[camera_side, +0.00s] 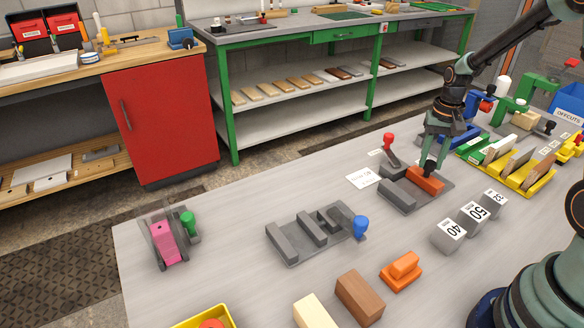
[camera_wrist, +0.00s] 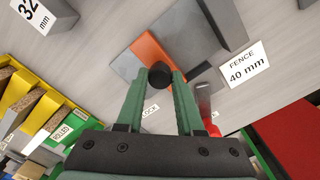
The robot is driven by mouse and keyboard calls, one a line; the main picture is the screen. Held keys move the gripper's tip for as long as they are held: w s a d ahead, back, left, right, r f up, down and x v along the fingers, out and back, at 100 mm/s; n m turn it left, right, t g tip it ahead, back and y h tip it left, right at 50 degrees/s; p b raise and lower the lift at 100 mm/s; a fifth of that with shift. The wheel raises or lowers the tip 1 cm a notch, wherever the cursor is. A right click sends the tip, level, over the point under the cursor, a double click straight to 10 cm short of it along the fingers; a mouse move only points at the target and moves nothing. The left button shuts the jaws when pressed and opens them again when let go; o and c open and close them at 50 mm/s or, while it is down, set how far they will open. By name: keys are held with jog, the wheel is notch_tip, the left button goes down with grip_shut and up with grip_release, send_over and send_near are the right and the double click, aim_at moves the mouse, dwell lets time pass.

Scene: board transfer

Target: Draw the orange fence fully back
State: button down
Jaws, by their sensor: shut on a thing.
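The orange fence (camera_side: 427,180) lies across a grey base plate (camera_side: 405,193) on the table's right half. It also shows in the wrist view (camera_wrist: 150,52), where a black knob (camera_wrist: 160,75) stands at it. My gripper (camera_side: 431,160) is above the fence with its fingers pointing down. In the wrist view its two green fingertips (camera_wrist: 161,78) are closed on the black knob from both sides. A grey bar (camera_side: 397,197) lies on the plate in front of the fence. A red-knobbed lever (camera_side: 389,143) stands at the plate's back left.
A card (camera_wrist: 244,67) reading "FENCE 40 mm" lies beside the plate. Grey blocks marked 40 (camera_side: 449,235) and 50 (camera_side: 473,217) stand in front. A yellow rack (camera_side: 512,170) holding boards is to the right. A grey fixture with a blue knob (camera_side: 361,225) is to the left.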

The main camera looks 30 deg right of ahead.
aim_at(430, 162)
jog(key=c, duration=0.5)
grip_release()
jog(key=shift+d, duration=0.25)
jog(key=shift+c, duration=0.2)
notch_tip(430, 162, up, 12)
jog(key=shift+r, duration=0.15)
jog(key=s+a+r+n+t, duration=0.2)
jog(key=s+a+r+n, duration=0.1)
jog(key=a, duration=0.6)
jog(key=s+a+r+n+t, duration=0.3)
jog(key=s+a+n, duration=0.2)
jog(key=a, duration=0.4)
jog(key=shift+s+a+r+n+t, duration=0.15)
jog(key=shift+s+a+n+t, duration=0.15)
jog(key=shift+a+n, duration=0.15)
